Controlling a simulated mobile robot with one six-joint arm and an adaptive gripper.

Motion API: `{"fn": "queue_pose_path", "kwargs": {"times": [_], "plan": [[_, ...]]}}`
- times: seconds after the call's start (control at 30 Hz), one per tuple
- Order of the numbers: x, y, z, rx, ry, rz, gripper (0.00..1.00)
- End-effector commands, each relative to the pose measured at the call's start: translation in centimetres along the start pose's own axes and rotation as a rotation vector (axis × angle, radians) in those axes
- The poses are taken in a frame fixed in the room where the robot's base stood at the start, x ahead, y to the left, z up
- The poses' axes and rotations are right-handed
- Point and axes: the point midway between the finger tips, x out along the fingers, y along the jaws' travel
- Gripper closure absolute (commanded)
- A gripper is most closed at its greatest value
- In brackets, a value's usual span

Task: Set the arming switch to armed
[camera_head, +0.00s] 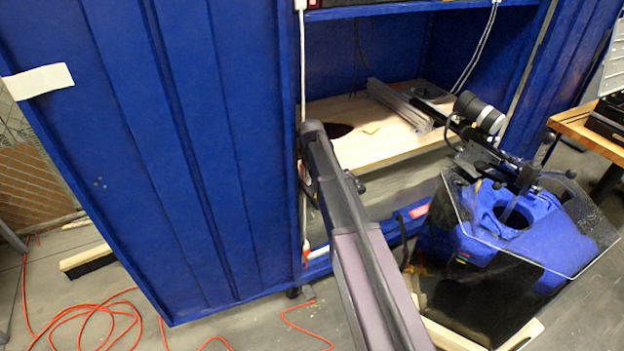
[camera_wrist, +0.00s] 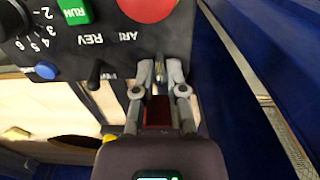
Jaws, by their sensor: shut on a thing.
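The arming switch (camera_wrist: 159,70) is a small metallic lever on a dark control panel (camera_wrist: 120,42) in the wrist view. It sits beside a partly covered label that begins "AR". My gripper (camera_wrist: 160,76) is shut on the lever, with one finger on each side. The fingers cover most of the switch, and its exact position cannot be told. In the head view my arm reaches up towards the blue cabinet, and neither my gripper nor the switch can be made out there.
Near the switch are a black lever (camera_wrist: 95,75) by "REV", a green RUN button (camera_wrist: 74,10), a red button (camera_wrist: 147,8), a blue button (camera_wrist: 46,70) and a numbered dial (camera_wrist: 10,18). Orange cable (camera_head: 95,320) lies on the floor.

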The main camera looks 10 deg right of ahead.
Motion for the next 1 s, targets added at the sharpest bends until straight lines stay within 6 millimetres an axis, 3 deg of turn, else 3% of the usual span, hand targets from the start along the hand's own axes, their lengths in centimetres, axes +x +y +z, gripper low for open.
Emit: {"fn": "queue_pose_path", "kwargs": {"times": [0.47,1.0], "plan": [[0.1,-0.1,0.7,0.001,0.101,0.0,1.0],[0.5,-0.1,2.0,0.001,0.505,0.0,1.0]]}}
